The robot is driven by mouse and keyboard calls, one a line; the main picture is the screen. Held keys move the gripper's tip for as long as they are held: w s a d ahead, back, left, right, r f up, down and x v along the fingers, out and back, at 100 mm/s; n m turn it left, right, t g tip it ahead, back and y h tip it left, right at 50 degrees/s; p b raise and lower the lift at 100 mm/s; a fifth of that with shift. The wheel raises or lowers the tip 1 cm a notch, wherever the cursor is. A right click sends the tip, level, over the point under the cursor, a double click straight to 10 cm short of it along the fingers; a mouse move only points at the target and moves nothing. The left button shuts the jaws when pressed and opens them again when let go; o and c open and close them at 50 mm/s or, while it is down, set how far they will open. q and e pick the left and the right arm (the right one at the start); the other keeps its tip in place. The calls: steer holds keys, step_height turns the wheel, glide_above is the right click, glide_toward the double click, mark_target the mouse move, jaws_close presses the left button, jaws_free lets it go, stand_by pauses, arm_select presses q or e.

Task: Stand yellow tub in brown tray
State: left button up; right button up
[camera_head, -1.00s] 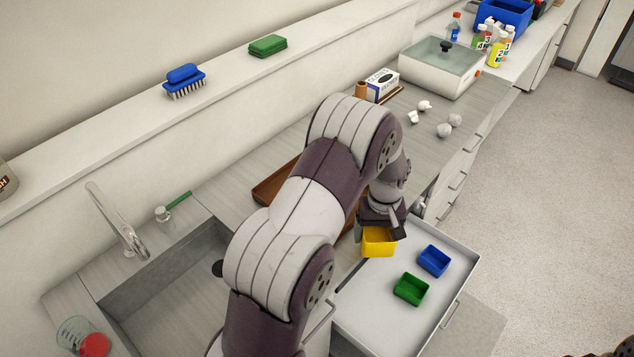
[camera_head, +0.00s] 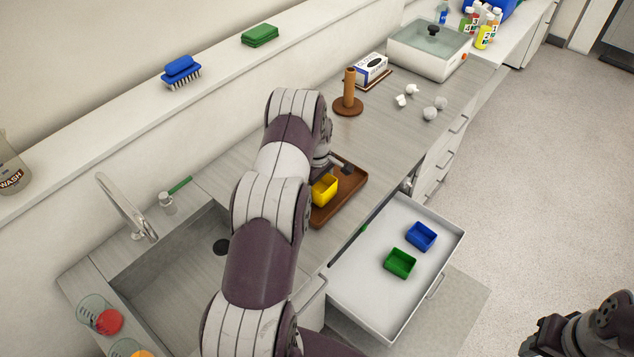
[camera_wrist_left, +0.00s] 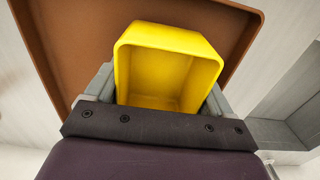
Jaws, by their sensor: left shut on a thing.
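The yellow tub (camera_head: 324,191) is at the brown tray (camera_head: 347,203) on the counter, over its inside in the head view. My left gripper (camera_head: 329,174) is shut on the tub, which also shows between its grey fingers in the left wrist view (camera_wrist_left: 165,70). The tub is empty and looks roughly upright. The brown tray fills the back of that wrist view (camera_wrist_left: 58,45). I cannot tell whether the tub's base touches the tray. My left arm hides part of the tray. My right arm's dark end (camera_head: 590,330) is at the bottom right; its fingers cannot be made out.
An open drawer (camera_head: 350,290) below holds a blue tub (camera_head: 421,236) and a green tub (camera_head: 400,263). A brown post on a round base (camera_head: 349,95) stands beyond the tray. The sink (camera_head: 175,285) lies left of my arm. Crumpled white balls (camera_head: 430,112) lie farther back.

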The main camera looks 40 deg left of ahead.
arm_select(q)
steer(key=shift+w+f, duration=0.1)
steer(key=shift+f, duration=0.7)
steer(key=o, duration=1)
